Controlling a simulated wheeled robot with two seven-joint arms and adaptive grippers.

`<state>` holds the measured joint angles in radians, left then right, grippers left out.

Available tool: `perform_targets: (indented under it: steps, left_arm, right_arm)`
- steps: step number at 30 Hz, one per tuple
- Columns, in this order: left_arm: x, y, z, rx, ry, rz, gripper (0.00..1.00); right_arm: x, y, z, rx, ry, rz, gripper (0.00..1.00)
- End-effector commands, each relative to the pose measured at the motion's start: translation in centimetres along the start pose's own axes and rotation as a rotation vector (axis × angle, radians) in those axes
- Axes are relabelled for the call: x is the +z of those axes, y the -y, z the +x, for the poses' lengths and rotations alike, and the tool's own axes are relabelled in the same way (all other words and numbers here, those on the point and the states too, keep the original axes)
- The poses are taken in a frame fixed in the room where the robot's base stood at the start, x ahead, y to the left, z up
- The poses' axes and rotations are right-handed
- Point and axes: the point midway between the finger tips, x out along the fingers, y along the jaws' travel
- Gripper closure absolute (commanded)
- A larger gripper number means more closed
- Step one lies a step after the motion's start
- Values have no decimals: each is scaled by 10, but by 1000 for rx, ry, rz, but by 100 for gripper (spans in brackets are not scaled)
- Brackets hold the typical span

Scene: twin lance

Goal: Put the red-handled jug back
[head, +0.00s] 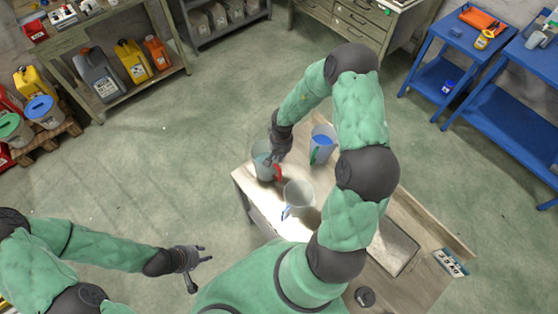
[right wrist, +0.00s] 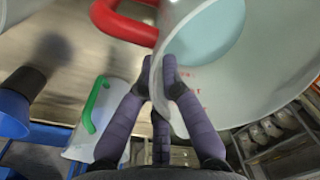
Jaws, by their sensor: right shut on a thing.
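The red-handled jug (head: 261,165) is a translucent grey jug at the left end of the wooden bench, its red handle facing right. In the right wrist view the jug (right wrist: 245,75) fills the upper right, with its red handle at the top left. My right gripper (head: 274,152) is shut on the jug's wall at the rim; the fingers (right wrist: 162,85) straddle the wall. I cannot tell whether the jug's base touches the bench. My left gripper (head: 203,257) is open and empty, off the bench's left side.
A green-handled jug (head: 317,158) with blue contents stands to the right of the held jug. A blue-handled jug (head: 299,194) stands nearer to me. A tray (head: 393,248) and a label plate (head: 451,262) lie at the bench's right. Floor around the bench is clear.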

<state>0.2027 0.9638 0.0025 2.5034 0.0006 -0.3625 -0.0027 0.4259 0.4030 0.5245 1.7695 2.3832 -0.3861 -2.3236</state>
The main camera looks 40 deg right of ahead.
Motion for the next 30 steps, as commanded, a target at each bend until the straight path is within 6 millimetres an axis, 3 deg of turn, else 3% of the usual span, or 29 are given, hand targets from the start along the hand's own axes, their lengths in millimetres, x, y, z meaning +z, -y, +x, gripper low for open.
perform_targets:
  steps: [6, 17, 20, 21, 30]
  left_arm:
    - [0, 4, 11, 0, 0, 0, 66]
    - [0, 3, 8, 0, 0, 0, 66]
    - [0, 3, 8, 0, 0, 0, 66]
    - [0, 3, 8, 0, 0, 0, 66]
    - [0, 3, 9, 0, 0, 0, 66]
  right_arm:
    - [0, -2, 28, -1, -1, 0, 100]
    - [0, -2, 29, -1, -1, 1, 100]
    - [0, -2, 30, 0, 0, 1, 73]
    - [0, -2, 30, 0, 1, 1, 69]
    - [0, -2, 30, 0, 1, 0, 69]
